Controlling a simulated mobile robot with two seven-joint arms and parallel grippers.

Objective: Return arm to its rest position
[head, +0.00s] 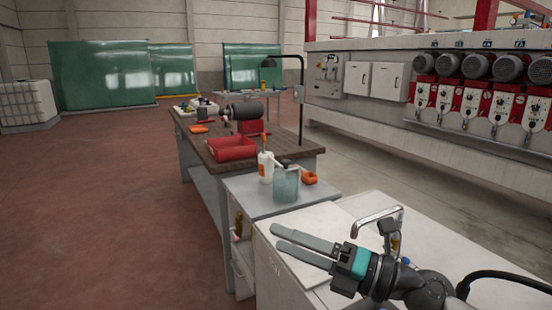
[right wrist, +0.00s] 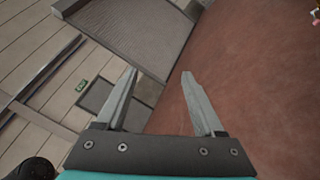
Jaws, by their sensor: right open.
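My right gripper (head: 303,240) reaches in from the lower right in the head view, above the white cabinet top. Its two grey fingers point left and stand apart with nothing between them. In the right wrist view the same fingers (right wrist: 168,105) are spread and empty, with the reddish floor and a grey wall behind them. My left gripper does not show in either view.
A metal faucet (head: 378,222) rises close behind my right gripper. A glass jar (head: 286,185), a white bottle (head: 265,167) and an orange item (head: 309,178) stand on the grey cabinet. Open floor (head: 90,200) lies left.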

